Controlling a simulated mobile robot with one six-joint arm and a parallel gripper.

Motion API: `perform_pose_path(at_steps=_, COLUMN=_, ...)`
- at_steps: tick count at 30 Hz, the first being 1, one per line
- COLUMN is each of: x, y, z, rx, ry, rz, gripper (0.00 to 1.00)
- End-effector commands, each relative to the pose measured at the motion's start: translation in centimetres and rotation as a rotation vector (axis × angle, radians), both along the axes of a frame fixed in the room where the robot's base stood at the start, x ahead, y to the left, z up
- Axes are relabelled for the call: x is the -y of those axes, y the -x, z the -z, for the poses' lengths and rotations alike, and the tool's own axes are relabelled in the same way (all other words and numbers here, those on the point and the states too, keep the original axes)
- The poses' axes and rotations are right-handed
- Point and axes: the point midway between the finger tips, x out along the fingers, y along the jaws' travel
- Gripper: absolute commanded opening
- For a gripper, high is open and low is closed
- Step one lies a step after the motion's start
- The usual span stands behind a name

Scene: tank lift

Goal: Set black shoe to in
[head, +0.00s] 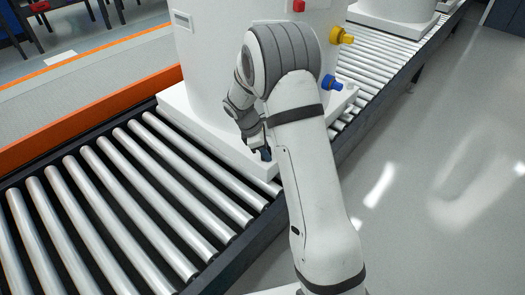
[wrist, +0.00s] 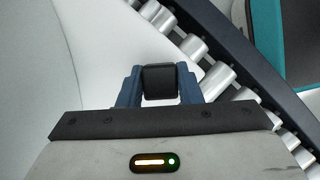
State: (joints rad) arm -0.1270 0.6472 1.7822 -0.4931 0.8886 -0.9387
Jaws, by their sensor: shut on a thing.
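The black shoe (wrist: 159,80) is a small dark block between the blue fingers of my gripper (wrist: 158,86) in the wrist view. The gripper is shut on it, with one finger touching each side. In the head view my gripper (head: 264,153) is low beside the white tank (head: 205,75), over the near corner of its white base (head: 262,168). The shoe cannot be made out clearly there. What the shoe is mounted on is hidden.
The tank's base rests on a roller conveyor (head: 110,205) with an orange side rail (head: 90,118). Yellow (head: 342,36), blue (head: 331,83) and red (head: 299,5) fittings stick out from the tank. Another white tank (head: 400,8) stands farther back. The floor (head: 450,170) at right is clear.

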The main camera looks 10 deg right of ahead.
Motion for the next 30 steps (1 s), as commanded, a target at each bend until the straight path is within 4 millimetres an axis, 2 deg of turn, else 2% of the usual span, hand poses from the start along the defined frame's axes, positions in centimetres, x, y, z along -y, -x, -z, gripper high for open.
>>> perform_pose_path(at_steps=8, x=0.0, y=0.1, z=0.0, rx=-0.004, ry=0.000, rz=0.002, gripper=0.00)
perform_pose_path(at_steps=18, x=0.4, y=-2.8, z=-0.1, rx=-0.003, ry=0.000, rz=0.001, gripper=0.00)
perform_pose_path(at_steps=26, x=0.4, y=-2.8, z=0.0, rx=-0.001, ry=0.000, rz=0.000, gripper=0.00)
perform_pose_path(at_steps=27, x=0.4, y=-2.8, z=0.0, rx=-0.001, ry=0.000, rz=0.000, gripper=0.35)
perform_pose_path(at_steps=30, x=0.4, y=-2.8, z=0.0, rx=-0.001, ry=0.000, rz=0.000, gripper=0.43)
